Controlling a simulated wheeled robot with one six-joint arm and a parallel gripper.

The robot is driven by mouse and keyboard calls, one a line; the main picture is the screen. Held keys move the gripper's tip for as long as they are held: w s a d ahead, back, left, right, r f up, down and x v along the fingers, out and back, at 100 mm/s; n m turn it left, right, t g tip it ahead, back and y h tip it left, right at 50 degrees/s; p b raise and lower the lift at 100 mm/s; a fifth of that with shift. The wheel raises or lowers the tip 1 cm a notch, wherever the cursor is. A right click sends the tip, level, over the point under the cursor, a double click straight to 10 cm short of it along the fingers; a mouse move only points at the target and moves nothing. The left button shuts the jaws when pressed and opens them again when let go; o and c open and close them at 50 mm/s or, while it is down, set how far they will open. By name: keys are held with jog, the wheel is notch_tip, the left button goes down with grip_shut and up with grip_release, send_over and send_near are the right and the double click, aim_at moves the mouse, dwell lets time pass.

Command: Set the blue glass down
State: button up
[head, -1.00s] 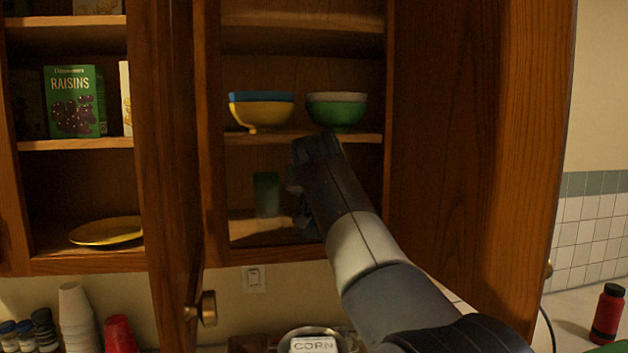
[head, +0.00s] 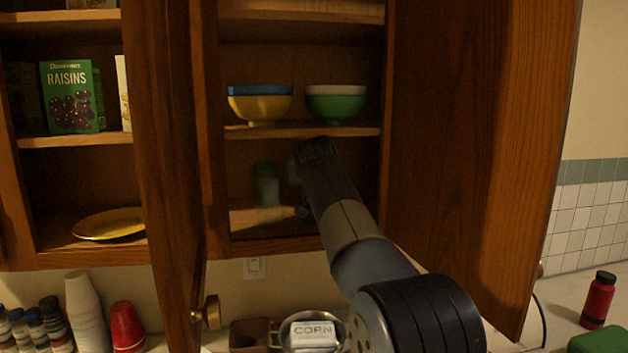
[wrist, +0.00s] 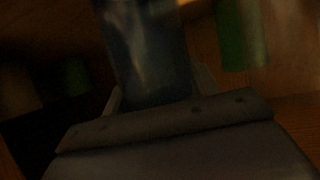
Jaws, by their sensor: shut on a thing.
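The blue glass (wrist: 150,50) is between the fingers of my gripper (wrist: 158,88) in the dark wrist view. My gripper is shut on it. In the head view my gripper (head: 305,210) is inside the lower compartment of the open cabinet, mostly hidden by my own arm. The blue glass cannot be made out clearly there. I cannot tell whether its base touches the cabinet's bottom shelf (head: 275,228).
A green glass (head: 266,184) stands on that shelf to the left of my gripper; it also shows in the wrist view (wrist: 240,35). Yellow (head: 262,108) and green (head: 336,108) bowls sit on the shelf above. An open door (head: 170,180) flanks the left side.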

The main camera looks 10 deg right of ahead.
jog(key=shift+f, duration=0.15)
jog(key=o, duration=1.1)
jog(key=shift+r, duration=0.25)
jog(key=shift+s+a, duration=0.1)
jog(key=shift+s, duration=0.3)
jog(key=b+v, duration=0.3)
jog(key=v, duration=0.8)
jog(key=shift+r, duration=0.1)
